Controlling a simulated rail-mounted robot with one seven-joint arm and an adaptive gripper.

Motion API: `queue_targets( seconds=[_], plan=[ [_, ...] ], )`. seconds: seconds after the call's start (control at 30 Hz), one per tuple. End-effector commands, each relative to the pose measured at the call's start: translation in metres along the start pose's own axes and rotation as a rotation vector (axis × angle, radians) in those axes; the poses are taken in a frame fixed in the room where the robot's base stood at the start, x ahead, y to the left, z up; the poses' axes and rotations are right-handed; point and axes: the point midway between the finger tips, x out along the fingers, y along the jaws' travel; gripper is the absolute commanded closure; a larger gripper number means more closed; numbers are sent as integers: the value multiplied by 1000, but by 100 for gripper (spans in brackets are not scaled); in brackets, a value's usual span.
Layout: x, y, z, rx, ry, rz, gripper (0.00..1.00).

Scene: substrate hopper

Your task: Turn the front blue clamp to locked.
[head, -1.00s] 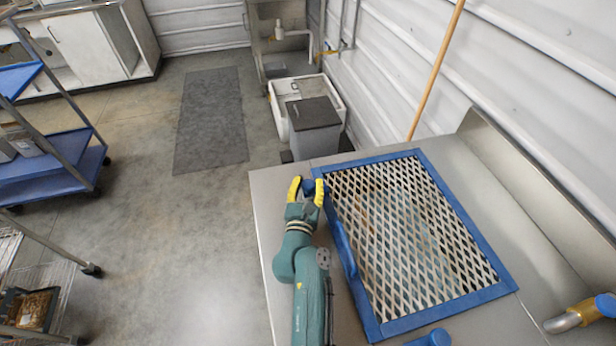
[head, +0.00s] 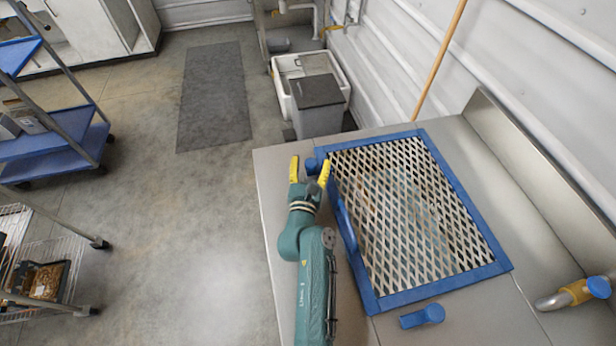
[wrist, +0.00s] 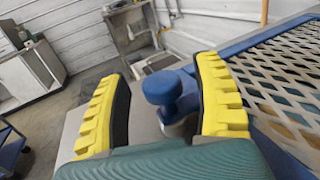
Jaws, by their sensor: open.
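A mesh screen in a blue frame (head: 376,302) lies on the steel top. One blue clamp (head: 312,165) is at the frame's far left corner, and its round knob (wrist: 162,88) shows in the wrist view. My gripper (head: 309,170) is open, its yellow fingers spread on either side of this clamp. In the wrist view my gripper (wrist: 163,75) shows gaps between knob and fingers. The right finger hides part of the blue frame behind it. A second blue clamp (head: 423,316) sits beside the frame's near edge, its arm pointing left, apart from the frame.
A long blue handle (head: 345,222) runs along the frame's left side. A pipe with a blue-handled yellow valve (head: 580,292) is at the right. A grey bin (head: 318,105) stands beyond the steel top (head: 275,200). Open floor lies left.

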Motion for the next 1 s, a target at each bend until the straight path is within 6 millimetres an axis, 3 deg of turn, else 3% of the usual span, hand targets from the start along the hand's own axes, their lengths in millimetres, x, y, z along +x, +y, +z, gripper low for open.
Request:
queue_targets(
  seconds=[0.6,1.0],
  plan=[
    [-104,0,0,0,1,1,33],
    [-114,0,0,1,0,0,33]
  ],
)
